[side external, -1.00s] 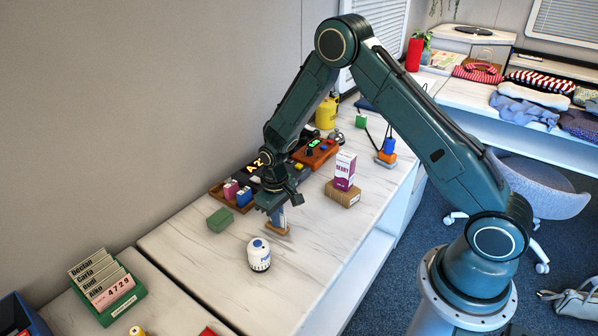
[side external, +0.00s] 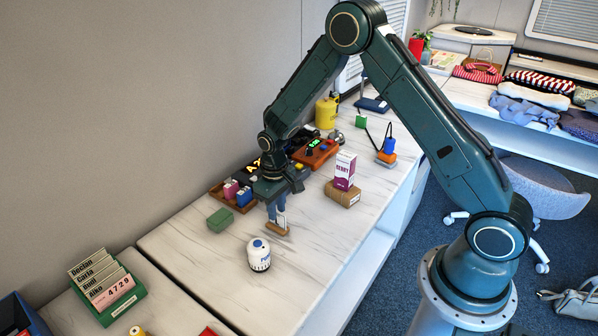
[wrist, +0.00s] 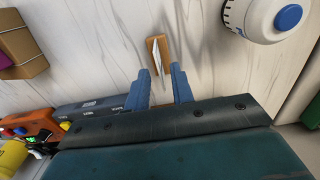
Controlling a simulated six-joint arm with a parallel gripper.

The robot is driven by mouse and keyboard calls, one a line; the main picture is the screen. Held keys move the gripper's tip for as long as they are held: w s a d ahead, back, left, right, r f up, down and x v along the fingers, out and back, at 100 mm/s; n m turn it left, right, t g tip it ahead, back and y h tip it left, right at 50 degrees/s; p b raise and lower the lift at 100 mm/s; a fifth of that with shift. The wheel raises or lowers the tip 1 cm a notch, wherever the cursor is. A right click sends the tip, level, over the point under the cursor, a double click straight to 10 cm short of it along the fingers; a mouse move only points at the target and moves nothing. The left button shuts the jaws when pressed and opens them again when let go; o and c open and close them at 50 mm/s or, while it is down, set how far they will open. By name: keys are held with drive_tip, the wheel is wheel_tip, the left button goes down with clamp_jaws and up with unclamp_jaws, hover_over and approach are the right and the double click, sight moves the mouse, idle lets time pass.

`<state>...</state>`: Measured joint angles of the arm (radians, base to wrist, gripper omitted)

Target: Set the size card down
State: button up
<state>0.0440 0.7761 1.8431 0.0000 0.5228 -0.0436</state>
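The size card (side external: 282,220) is a small white card standing upright in a little wooden block (side external: 276,230) on the white marbled counter. In the wrist view the card (wrist: 158,58) shows nearly edge-on, standing in the wooden block (wrist: 151,42). My gripper (side external: 275,212) is just above the card. In the wrist view its two blue fingers (wrist: 161,75) are spread, with a gap between them and the card's near end in line with that gap. Nothing shows held between the fingers.
A white jar with a blue button (side external: 259,255) stands in front of the block. A green box (side external: 220,220) and a brown tray with small boxes (side external: 216,192) lie to the left. A purple-white carton (side external: 344,171) on a cardboard box (side external: 342,194) stands to the right.

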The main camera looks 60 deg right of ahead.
wheel_tip(320, 180, up, 8)
drive_tip(key=shift+f, duration=0.2)
drive_tip(key=shift+r, duration=0.5)
drive_tip(key=s+a+r+t, duration=0.1)
drive_tip(key=s+r, duration=0.4)
drive_tip(key=r, duration=0.3)
drive_tip(key=s+r+t, duration=0.2)
drive_tip(key=s+r, duration=0.4)
drive_tip(key=r, duration=0.3)
drive_tip(key=s+a+r+t, duration=0.1)
drive_tip(key=s+r, duration=0.3)
drive_tip(key=s, duration=1.3)
drive_tip(key=shift+r+t, duration=0.2)
drive_tip(key=shift+t, duration=0.6)
